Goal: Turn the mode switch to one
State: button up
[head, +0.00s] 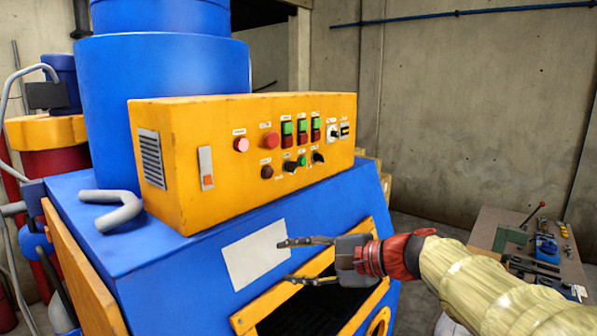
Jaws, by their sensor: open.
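The yellow control box (220,165) sits on top of the blue drum blaster (130,250). Its front panel carries several buttons and knobs. A black rotary switch (290,166) is in the lower row, and another black switch (318,157) is to its right. A white-plated dial (333,131) is at the upper right. The labels are too small to read, so I cannot tell which is the mode switch or its setting. My gripper (298,261) is open and empty. It appears below the panel, over the blue front near a blank white plate, apart from the switches.
A grey bent handle (112,211) sticks out at the left of the box. A yellow-framed opening (310,305) is below my gripper. A workbench (500,229) with tools stands at the right. The space before the panel looks clear.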

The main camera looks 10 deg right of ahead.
aim_at(296, 168)
jog(key=w+d+r+m+t+p, duration=0.25)
jog(key=w+d+r, duration=0.25)
jog(key=r, duration=0.3)
jog(key=w+d+r+m+t+p, duration=0.2)
jog(key=w+d+r+m+p, duration=0.15)
jog(key=r, duration=0.35)
jog(key=shift+n+y, duration=0.4)
jog(key=x, duration=0.2)
jog(key=p+x, duration=0.1)
jog(key=x, duration=0.2)
jog(key=p+x, duration=0.1)
jog(key=x, duration=0.1)
jog(key=shift+w+d+r, duration=0.2)
jog(key=shift+w, duration=0.45)
jog(key=c, duration=0.4)
grip_shut()
